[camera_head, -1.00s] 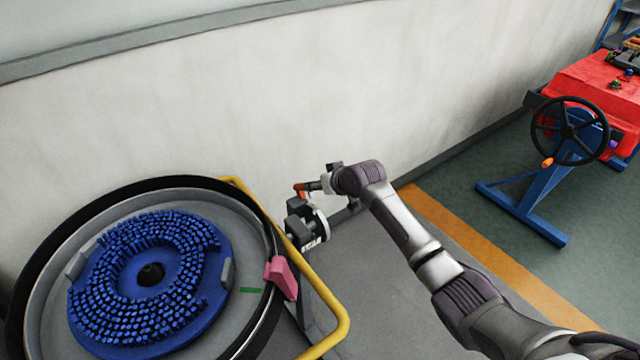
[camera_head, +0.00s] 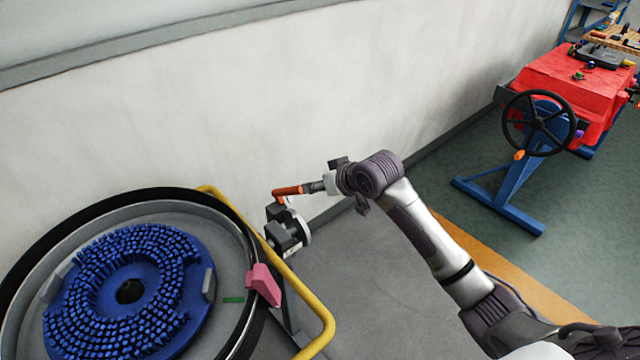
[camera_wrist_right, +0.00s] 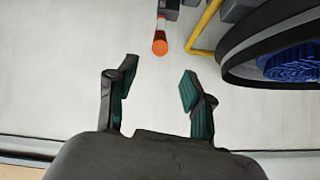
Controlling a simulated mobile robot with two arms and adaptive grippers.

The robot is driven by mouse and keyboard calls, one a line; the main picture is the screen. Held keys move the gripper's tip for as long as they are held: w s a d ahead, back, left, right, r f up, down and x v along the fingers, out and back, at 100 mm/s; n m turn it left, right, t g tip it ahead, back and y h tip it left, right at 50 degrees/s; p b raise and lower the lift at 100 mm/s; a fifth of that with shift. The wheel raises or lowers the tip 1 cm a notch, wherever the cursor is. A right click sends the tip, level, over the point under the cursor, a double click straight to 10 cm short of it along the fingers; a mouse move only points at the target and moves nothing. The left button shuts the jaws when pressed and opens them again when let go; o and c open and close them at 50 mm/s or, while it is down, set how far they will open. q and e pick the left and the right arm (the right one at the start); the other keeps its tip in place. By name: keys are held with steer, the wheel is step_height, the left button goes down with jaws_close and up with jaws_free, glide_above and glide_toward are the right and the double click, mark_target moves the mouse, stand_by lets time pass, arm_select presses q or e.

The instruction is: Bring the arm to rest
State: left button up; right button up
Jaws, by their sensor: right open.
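My right arm comes in from the lower right in the head view. Its gripper (camera_head: 309,188) is beside the right end of an orange handle (camera_head: 287,191). In the right wrist view, the gripper (camera_wrist_right: 155,85) is open with nothing between its fingers. The orange handle (camera_wrist_right: 160,43) shows almost end-on beyond the fingertips, apart from them. My left gripper is not in view.
A round tank (camera_head: 232,255) with a blue brush disc (camera_head: 185,300) stands at the lower left. A yellow rail (camera_head: 310,300) and a dark fitting (camera_head: 283,237) are beside it. The wall is close behind my arm. A blue stand with a handwheel (camera_head: 538,123) and a red-covered table (camera_head: 560,78) are at the right.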

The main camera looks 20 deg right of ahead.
stand_by(0.4)
steer(key=s+d+f+m+g+h, duration=0.15)
steer(key=s+f, duration=0.35)
steer(key=f, duration=0.7)
steer(key=s+d+f+g, duration=0.15)
steer(key=s+f, duration=0.35)
steer(key=f, duration=0.6)
steer(key=s+d+f+h, duration=0.15)
steer(key=s+f, duration=0.35)
steer(key=f, duration=0.7)
steer(key=s+f+g, duration=0.2)
steer(key=s+f, duration=0.5)
steer(key=s, duration=0.3)
steer(key=s+f+g, duration=0.1)
steer(key=s+f, duration=0.7)
steer(key=s, duration=0.2)
steer(key=s+a+f+n+g, duration=0.1)
steer(key=s+f, duration=0.1)
steer(key=s, duration=0.8)
steer(key=s+a+f+n+g, duration=0.1)
steer(key=s+a+f, duration=0.1)
steer(key=s, duration=0.7)
steer(key=shift+s+f, duration=0.35)
steer(key=shift+s, duration=0.05)
